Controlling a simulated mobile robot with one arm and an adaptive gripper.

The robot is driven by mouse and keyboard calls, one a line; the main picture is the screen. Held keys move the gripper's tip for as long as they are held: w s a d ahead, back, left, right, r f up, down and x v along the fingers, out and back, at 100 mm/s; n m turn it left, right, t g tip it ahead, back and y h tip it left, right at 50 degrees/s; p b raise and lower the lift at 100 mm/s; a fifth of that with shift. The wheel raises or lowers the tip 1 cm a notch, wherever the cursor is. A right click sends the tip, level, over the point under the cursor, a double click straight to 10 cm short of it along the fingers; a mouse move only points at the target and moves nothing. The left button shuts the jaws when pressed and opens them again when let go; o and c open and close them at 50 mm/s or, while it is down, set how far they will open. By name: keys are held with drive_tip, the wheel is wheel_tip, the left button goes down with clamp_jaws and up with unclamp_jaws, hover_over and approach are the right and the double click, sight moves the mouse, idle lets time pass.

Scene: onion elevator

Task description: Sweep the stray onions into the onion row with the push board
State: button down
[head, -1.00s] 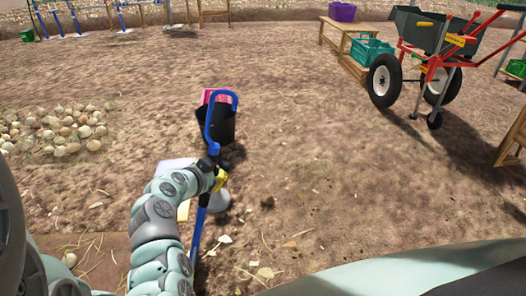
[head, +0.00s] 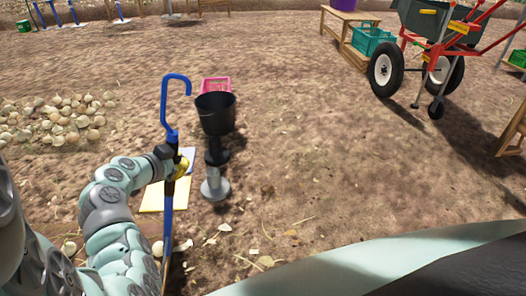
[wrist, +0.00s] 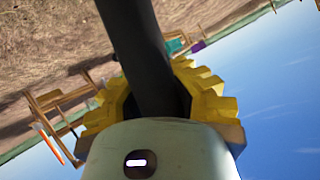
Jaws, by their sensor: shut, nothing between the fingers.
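My gripper (head: 180,170), with yellow toothed fingers, is at the blue hooked pole (head: 176,100), at the end of my arm left of centre. The fingers are shut. In the wrist view a dark shaft (wrist: 140,50) passes at the yellow fingers (wrist: 160,105); whether they grip it is unclear. The pole runs down and out of the head view's lower edge; no board end shows. A bed of several pale onions (head: 60,120) lies at the left. A single pale onion (head: 69,248) lies at lower left, and another (head: 158,248) lies beside the pole.
A black bucket-like vessel (head: 215,115) stands near the pole, with a grey foot (head: 214,188) below it. A pink crate (head: 216,86) is behind. A yellow sheet (head: 152,197) lies on the ground. A wheelbarrow (head: 435,65) stands at upper right. The middle ground is clear.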

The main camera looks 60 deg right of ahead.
drive_tip(key=w+a+b, duration=0.6)
drive_tip(key=w+b, duration=0.2)
drive_tip(key=shift+a+b, duration=0.4)
drive_tip(key=shift+r, duration=0.15)
idle(0.8)
drive_tip(key=shift+s+d, duration=1.75)
drive_tip(key=shift+s, duration=0.15)
wheel_tip(320, 180, up, 10)
drive_tip(key=p, duration=0.5)
drive_tip(key=shift+a, duration=0.1)
drive_tip(key=shift+w+r, duration=0.1)
